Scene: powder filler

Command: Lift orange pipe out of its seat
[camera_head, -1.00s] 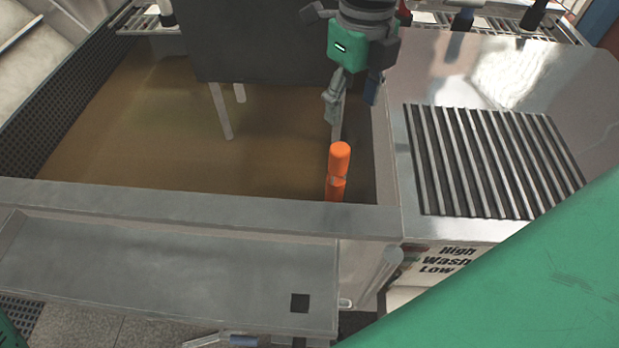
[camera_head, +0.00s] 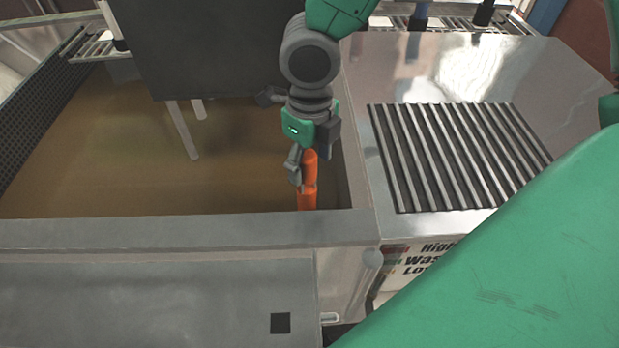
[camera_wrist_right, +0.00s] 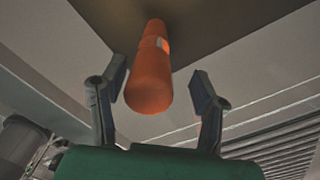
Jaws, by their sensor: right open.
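The orange pipe (camera_head: 308,190) stands upright in the front right corner of the brown-floored basin, just behind the front rim. Its lower end is hidden by the rim. My right gripper (camera_head: 309,172) is at the pipe's upper part, coming from behind and above. In the right wrist view the pipe (camera_wrist_right: 152,80) lies between the two open fingers (camera_wrist_right: 160,92), with a visible gap on each side. My left gripper is not in view.
The basin's front rim (camera_head: 180,232) runs close in front of the pipe. A dark panel (camera_head: 215,50) hangs over the basin to the left. A ribbed drain board (camera_head: 455,155) lies to the right. My green arm covers the lower right.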

